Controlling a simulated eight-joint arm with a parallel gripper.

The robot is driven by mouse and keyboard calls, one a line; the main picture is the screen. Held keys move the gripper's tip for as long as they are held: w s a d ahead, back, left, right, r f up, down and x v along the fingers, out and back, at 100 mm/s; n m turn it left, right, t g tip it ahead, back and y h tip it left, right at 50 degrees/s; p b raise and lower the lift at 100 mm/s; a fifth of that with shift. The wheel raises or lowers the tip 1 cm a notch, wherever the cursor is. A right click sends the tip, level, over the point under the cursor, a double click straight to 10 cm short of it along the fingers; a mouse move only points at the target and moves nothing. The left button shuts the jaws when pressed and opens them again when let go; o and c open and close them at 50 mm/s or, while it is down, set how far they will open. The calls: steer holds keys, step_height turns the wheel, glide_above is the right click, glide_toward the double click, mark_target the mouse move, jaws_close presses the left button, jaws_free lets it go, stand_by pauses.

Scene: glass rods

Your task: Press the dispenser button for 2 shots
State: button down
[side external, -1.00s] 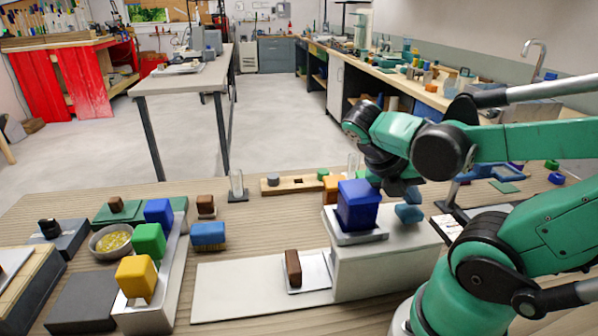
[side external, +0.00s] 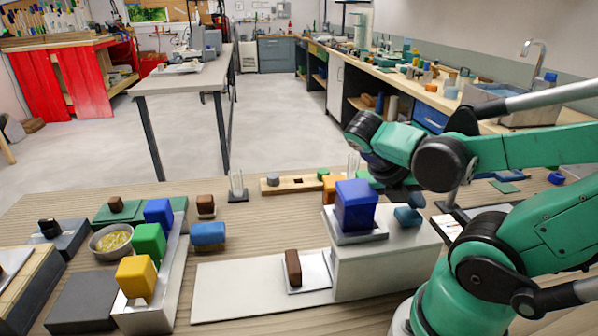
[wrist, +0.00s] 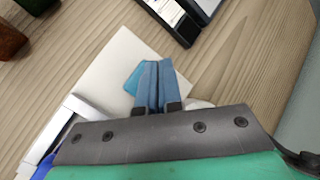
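A white block (side external: 385,272) on the bench, likely the dispenser, carries a blue cube (side external: 356,205) on a silver tray (side external: 357,238). The block's pale top also shows in the wrist view (wrist: 118,62). A light-blue piece (side external: 407,216), possibly the button, sits on the block right of the cube. In the wrist view the light-blue piece (wrist: 131,82) is partly hidden behind my gripper (wrist: 155,68). My gripper's blue fingers are together with nothing between them, over the block's top. I cannot tell whether they touch the light-blue piece.
A low white slab (side external: 235,292) with a brown block (side external: 293,267) on a plate lies left of the white block. Yellow (side external: 137,278), green (side external: 149,242) and blue (side external: 159,211) blocks stand farther left. A glass cylinder (side external: 237,184) and wooden rack (side external: 290,184) stand behind.

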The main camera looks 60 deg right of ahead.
mark_target(403, 216)
steer(key=shift+w+a+f, duration=0.15)
steer(key=shift+a+f, duration=0.3)
steer(key=shift+v, duration=1)
steer(key=shift+s+d+r+y, duration=0.15)
steer(key=shift+s+r+y, duration=0.05)
steer(key=shift+r+y, duration=0.1)
steer(key=shift+r, duration=2.5)
